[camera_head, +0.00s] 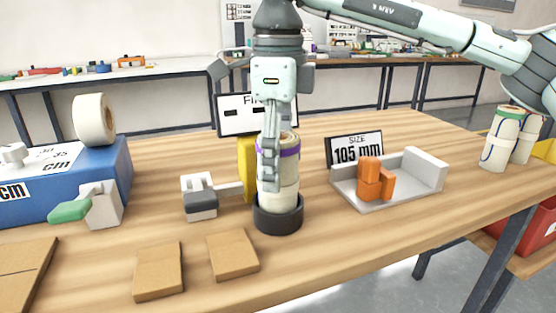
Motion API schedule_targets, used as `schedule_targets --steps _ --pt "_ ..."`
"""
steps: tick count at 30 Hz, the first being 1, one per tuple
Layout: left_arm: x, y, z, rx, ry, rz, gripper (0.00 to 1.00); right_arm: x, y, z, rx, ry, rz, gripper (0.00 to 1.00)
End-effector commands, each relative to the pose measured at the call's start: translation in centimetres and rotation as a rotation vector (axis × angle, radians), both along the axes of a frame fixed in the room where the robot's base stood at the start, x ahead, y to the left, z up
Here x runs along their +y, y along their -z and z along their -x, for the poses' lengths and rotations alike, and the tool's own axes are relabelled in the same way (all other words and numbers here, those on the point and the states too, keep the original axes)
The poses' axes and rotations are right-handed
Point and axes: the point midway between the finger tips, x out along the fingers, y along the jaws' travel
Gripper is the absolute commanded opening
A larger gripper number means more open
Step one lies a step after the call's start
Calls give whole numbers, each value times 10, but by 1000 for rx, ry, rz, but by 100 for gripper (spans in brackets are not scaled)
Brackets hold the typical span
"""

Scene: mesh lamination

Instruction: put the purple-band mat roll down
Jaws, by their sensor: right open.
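The purple-band mat roll (287,168) is cream-coloured and stands upright, with a purple band near its top. Its lower end sits in a round black holder (279,222) on the wooden table (340,247). My right gripper (270,187) points straight down at the roll, its fingers open. The near finger covers part of the roll's front, and the far finger is hidden, so I cannot tell whether either touches the roll. My left gripper is not in view.
A sign and yellow post (247,168) stand behind the roll. A small clamp-like device (200,198) is to the left. A grey tray (425,172) with orange blocks lies right. Brown pads (233,254) lie in front. Banded rolls (500,140) stand at the far right.

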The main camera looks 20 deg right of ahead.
Motion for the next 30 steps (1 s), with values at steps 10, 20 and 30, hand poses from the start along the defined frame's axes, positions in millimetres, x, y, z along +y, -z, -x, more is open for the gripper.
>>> schedule_targets --steps 10,20,30 --pt "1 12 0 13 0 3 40 1 -56 -1 -3 0 -2 71" --pt "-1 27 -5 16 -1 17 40 1 -115 0 -1 -2 0 71" --pt "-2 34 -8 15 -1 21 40 0 -123 0 1 -3 0 71"
